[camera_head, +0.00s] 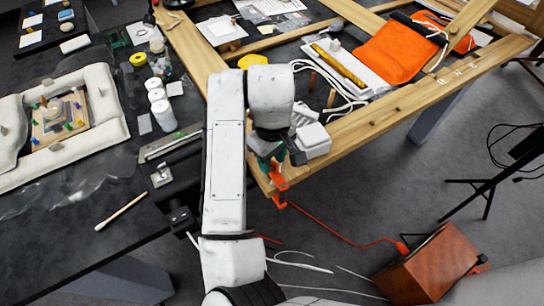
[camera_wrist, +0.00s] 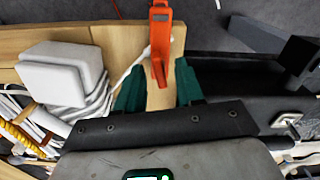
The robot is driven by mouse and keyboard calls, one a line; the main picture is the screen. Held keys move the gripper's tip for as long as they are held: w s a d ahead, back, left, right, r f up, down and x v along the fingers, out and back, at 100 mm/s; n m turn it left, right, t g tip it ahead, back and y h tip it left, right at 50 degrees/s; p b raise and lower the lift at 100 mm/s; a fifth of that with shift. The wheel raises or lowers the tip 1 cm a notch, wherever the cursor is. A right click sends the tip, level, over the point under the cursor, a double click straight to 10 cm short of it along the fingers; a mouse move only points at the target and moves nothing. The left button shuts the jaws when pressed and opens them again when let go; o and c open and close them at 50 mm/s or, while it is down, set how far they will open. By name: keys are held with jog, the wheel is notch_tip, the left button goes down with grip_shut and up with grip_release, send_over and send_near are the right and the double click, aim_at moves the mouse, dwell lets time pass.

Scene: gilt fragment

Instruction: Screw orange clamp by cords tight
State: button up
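The orange clamp (camera_head: 279,184) sits at the near corner of the wooden frame (camera_head: 385,112). It also shows in the wrist view (camera_wrist: 160,42), just past my fingertips, with its lower end lying over the wood. My gripper (camera_wrist: 158,88) has two green fingers standing apart on either side of the wood, with nothing visibly held between them. In the head view my gripper (camera_head: 270,163) is just above the clamp, partly hidden by my arm. White cords (camera_head: 335,88) lie on the frame, and more are bundled beside a white block (camera_wrist: 64,72), left of my gripper.
An orange cloth (camera_head: 396,50) and a gold rod (camera_head: 338,66) lie across the frame. White bottles (camera_head: 163,115) and a padded tray (camera_head: 100,95) stand on the dark table at left. An orange cable (camera_head: 340,231) runs to a brown box (camera_head: 428,265) on the floor.

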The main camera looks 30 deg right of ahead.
jog(key=shift+c, duration=0.2)
grip_shut()
jog(key=shift+m, duration=0.4)
